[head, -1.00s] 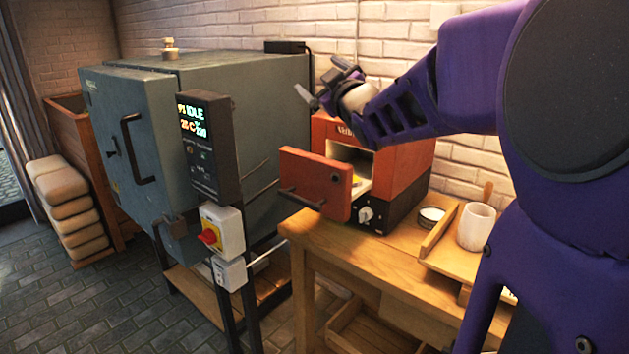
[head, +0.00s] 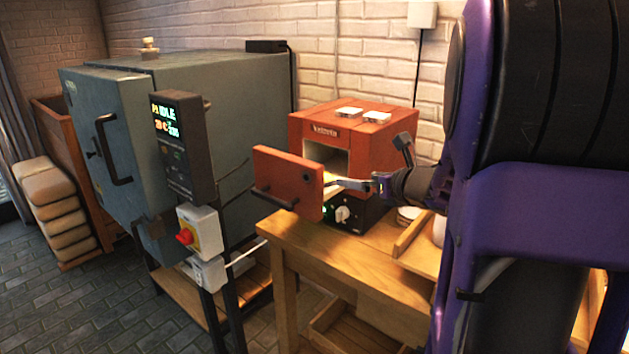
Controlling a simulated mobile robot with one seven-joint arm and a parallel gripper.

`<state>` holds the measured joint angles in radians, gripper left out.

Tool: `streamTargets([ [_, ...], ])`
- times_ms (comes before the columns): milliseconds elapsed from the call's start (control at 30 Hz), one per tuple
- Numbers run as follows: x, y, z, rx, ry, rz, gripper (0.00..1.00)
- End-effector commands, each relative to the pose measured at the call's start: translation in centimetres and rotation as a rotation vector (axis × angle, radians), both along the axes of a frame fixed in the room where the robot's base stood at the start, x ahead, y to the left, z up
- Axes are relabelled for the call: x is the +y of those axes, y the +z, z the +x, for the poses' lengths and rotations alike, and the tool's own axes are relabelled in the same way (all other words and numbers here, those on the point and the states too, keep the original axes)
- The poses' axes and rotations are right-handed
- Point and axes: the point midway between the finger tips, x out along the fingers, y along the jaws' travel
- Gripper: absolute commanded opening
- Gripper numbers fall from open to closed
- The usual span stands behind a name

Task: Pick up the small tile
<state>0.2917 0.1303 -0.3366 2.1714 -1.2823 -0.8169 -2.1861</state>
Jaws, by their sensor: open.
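A small red kiln (head: 390,135) stands on the wooden bench with its door (head: 283,180) swung open. In its opening a small yellow patch (head: 330,176) shows low down, partly hidden by the door and a finger; it may be the small tile, but I cannot tell. My gripper (head: 365,162) is open and empty in front of the kiln's right side. One finger reaches left across the lower opening, close to the yellow patch; the other points up by the kiln's right side. I cannot tell whether the finger touches anything.
Two flat pale pieces (head: 349,112) (head: 376,117) lie on top of the red kiln. A large grey kiln (head: 200,90) with a control box (head: 176,145) stands at left. A wooden tray (head: 412,235) is at right on the bench (head: 325,262), whose front is clear.

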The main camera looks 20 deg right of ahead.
Motion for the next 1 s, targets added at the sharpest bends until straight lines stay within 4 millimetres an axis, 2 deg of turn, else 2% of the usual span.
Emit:
streamTargets([
  [167, -0.2, -1.0, 0.1, 0.004, 0.034, -0.071, 1.0],
  [267, 0.2, -1.7, 1.5, 0.006, 0.037, -0.073, 1.0],
  [600, 1.5, -4.1, 8.3, 0.005, 0.035, -0.071, 1.0],
  [733, 1.8, -4.7, 10.0, 0.004, 0.033, -0.071, 1.0],
  [1000, 2.3, -5.4, 11.9, 0.005, 0.033, -0.07, 1.0],
])
